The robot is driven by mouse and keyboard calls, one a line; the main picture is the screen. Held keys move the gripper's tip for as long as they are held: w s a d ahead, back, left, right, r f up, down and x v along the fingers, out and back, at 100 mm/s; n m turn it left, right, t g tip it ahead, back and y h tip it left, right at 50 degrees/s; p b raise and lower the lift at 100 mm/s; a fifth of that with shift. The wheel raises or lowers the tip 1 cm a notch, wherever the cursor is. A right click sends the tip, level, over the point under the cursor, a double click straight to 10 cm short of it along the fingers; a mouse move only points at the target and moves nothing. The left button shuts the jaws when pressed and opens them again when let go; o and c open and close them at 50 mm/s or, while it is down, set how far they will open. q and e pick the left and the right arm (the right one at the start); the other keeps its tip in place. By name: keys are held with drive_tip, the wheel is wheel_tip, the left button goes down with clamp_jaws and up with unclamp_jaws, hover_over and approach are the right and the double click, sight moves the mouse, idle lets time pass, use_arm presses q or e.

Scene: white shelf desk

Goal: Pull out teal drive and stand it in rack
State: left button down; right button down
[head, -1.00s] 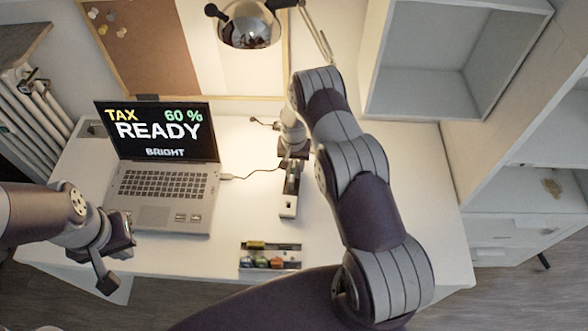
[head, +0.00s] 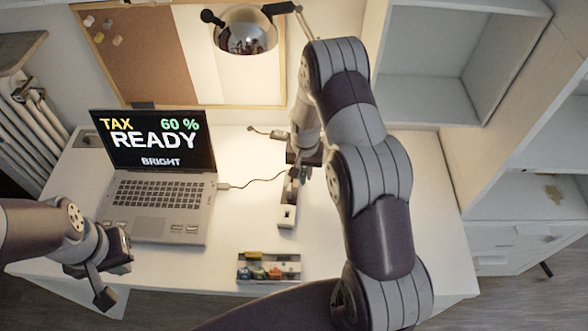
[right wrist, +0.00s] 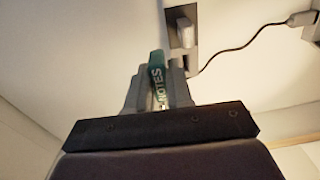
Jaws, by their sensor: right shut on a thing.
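The teal drive (right wrist: 157,78), lettered NOTES, is between the fingers of my right gripper (right wrist: 156,92) in the right wrist view. The gripper is shut on it. The drive's far end shows beside the dark hub (right wrist: 187,62), seemingly apart from it. In the head view my right gripper (head: 303,168) is over the hub's back end, and the drive is not clear there. The hub's pale front end (head: 287,216) shows below. A small grey rack (head: 292,271) with several coloured pieces lies near the front edge. My left gripper (head: 103,285) hangs at the front left; its jaw opening is unclear.
The open laptop (head: 160,195) stands left of the hub, joined by a dark cable (head: 255,181). A lamp (head: 246,30) hangs above the back edge. A pale piece (right wrist: 183,35) sits in the hub.

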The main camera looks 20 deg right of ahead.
drive_tip(key=s+d+r+p, duration=0.1)
drive_tip(key=s+r+p, duration=0.2)
drive_tip(key=s+r, duration=0.2)
drive_tip(key=shift+s+r+p, duration=0.35)
drive_tip(key=shift+r, duration=1.4)
